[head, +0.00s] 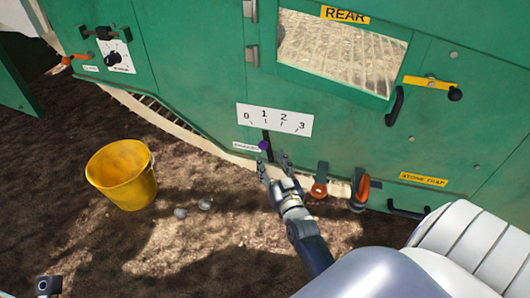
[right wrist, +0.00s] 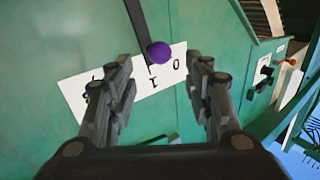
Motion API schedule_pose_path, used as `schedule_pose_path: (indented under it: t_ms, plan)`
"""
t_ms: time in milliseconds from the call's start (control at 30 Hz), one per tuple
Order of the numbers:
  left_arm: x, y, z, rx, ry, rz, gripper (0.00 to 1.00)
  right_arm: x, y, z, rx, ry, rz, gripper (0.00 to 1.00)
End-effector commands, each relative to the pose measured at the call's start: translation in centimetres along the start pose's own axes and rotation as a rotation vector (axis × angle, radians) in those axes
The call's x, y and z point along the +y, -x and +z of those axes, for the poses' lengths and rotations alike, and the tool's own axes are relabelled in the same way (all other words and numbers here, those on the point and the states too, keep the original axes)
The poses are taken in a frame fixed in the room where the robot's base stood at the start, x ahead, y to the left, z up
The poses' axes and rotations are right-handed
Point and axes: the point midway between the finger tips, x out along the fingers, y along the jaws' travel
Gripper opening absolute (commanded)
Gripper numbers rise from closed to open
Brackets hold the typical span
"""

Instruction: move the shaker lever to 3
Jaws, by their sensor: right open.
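The shaker lever is a dark bar with a purple knob (head: 264,145), standing just below the 1 on a white scale plate (head: 274,119) marked 0 to 3. My right gripper (head: 273,160) is open just below the knob, fingers pointing up at the panel. In the right wrist view the knob (right wrist: 159,53) appears between the open fingertips (right wrist: 161,66), with no visible contact. The scale plate looks inverted there, with the 0 and 1 readable. The rest of the plate is partly hidden by the left finger.
The green machine panel (head: 190,60) fills the back. Orange-and-black handles (head: 319,180) sit right of my gripper, near the panel's lower edge. A yellow bucket (head: 122,174) stands on the soil to the left, with a few small stones (head: 204,203) beside it.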

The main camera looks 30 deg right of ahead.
Motion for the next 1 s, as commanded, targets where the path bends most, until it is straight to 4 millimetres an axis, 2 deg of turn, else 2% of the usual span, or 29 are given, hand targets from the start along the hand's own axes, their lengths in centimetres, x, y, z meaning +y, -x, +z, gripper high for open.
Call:
schedule_pose_path:
  t_ms: [67,200,333,500,767,800,1000]
  plan:
    - [0.0,0.9,0.2,0.002,0.0,0.001,0.0,0.0,-1.7,0.3,0.003,-0.002,0.0,0.47]
    - [0.0,0.3,0.4,0.035,-0.005,0.014,0.0,0.0,-4.1,0.3,0.001,-0.001,0.0,0.47]
    - [0.0,-0.1,0.5,0.052,-0.007,0.022,0.0,0.0,-5.6,0.3,-0.001,0.0,0.0,0.47]
    - [0.1,-0.5,0.6,0.063,-0.009,0.027,0.0,0.0,-6.6,0.2,-0.002,0.0,0.0,0.47]
    - [0.1,-0.6,0.6,0.064,-0.009,0.028,0.0,0.0,-6.7,0.1,-0.003,0.0,0.0,0.47]
    - [0.1,-0.6,0.6,0.064,-0.009,0.028,0.0,0.0,-6.7,0.1,-0.003,0.0,0.0,0.43]
    - [0.1,-0.6,0.5,0.065,-0.009,0.028,0.0,0.0,-6.7,0.1,-0.003,0.001,0.0,0.0]
